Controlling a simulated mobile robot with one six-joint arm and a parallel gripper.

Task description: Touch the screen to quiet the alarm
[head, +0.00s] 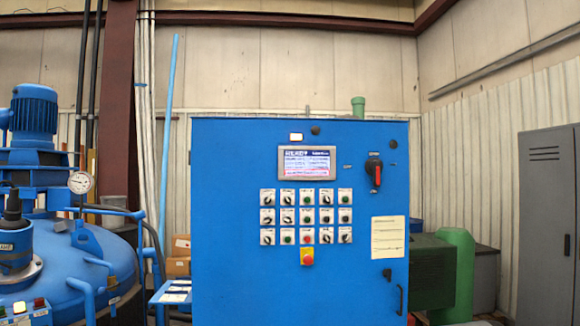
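The screen (307,163) is a small lit rectangle in a light frame, high on the front of a blue control cabinet (230,240). It shows rows of text, with a reddish line near the bottom; the words are too small to read surely. My gripper is not in this view, and nothing covers the screen.
A blue furnace vessel (85,262) with a motor and gauge stands at left. A red-handled rotary switch (374,170) is right of the screen. A paper sheet (388,237) and door handle (400,298) are lower right. A grey locker (546,220) stands far right.

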